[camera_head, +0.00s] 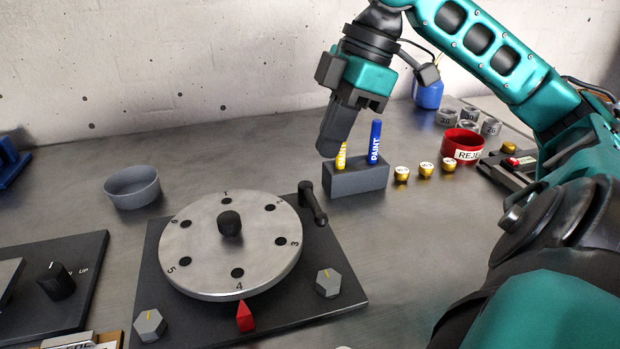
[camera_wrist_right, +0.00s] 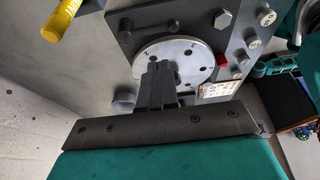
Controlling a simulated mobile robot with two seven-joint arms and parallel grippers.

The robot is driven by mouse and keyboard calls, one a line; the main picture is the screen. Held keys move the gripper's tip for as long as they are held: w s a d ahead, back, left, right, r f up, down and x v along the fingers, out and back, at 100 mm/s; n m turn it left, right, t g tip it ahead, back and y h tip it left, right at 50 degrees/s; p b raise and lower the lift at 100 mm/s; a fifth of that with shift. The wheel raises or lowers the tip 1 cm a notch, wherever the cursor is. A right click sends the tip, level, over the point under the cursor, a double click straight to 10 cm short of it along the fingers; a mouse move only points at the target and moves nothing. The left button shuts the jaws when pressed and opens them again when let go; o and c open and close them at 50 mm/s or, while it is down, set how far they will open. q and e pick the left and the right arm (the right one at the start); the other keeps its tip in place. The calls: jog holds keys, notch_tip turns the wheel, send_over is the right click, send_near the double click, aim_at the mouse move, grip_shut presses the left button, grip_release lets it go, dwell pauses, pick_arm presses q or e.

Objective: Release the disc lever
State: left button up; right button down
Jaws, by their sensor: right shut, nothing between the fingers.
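The disc lever (camera_head: 313,204) is a dark handle at the back right corner of the black base plate (camera_head: 345,290), beside the round metal disc (camera_head: 205,255). The disc has numbered holes and a black centre knob (camera_head: 230,223). The lever also appears in the right wrist view (camera_wrist_right: 180,26), above the disc (camera_wrist_right: 200,58). My right gripper (camera_head: 329,148) is shut and empty. It is above and behind the lever, apart from it, in front of part of the yellow paint marker (camera_head: 341,158). Its fingers (camera_wrist_right: 158,72) cover part of the disc in the wrist view. My left gripper is not in view.
A dark block (camera_head: 358,180) holds the yellow marker and a blue paint marker (camera_head: 375,142). Small brass weights (camera_head: 425,169) and a red reject bowl (camera_head: 462,144) stand to the right. A grey bowl (camera_head: 132,188) is at left. A red pointer (camera_head: 245,318) and hex knobs (camera_head: 328,283) sit on the plate.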

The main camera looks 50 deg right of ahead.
aim_at(313, 207)
jog(key=b+x, duration=0.1)
jog(key=x, duration=0.8)
jog(key=shift+b, duration=0.4)
jog(key=shift+w+a+f, duration=0.1)
jog(key=shift+a+f, duration=0.1)
jog(key=shift+f, duration=0.15)
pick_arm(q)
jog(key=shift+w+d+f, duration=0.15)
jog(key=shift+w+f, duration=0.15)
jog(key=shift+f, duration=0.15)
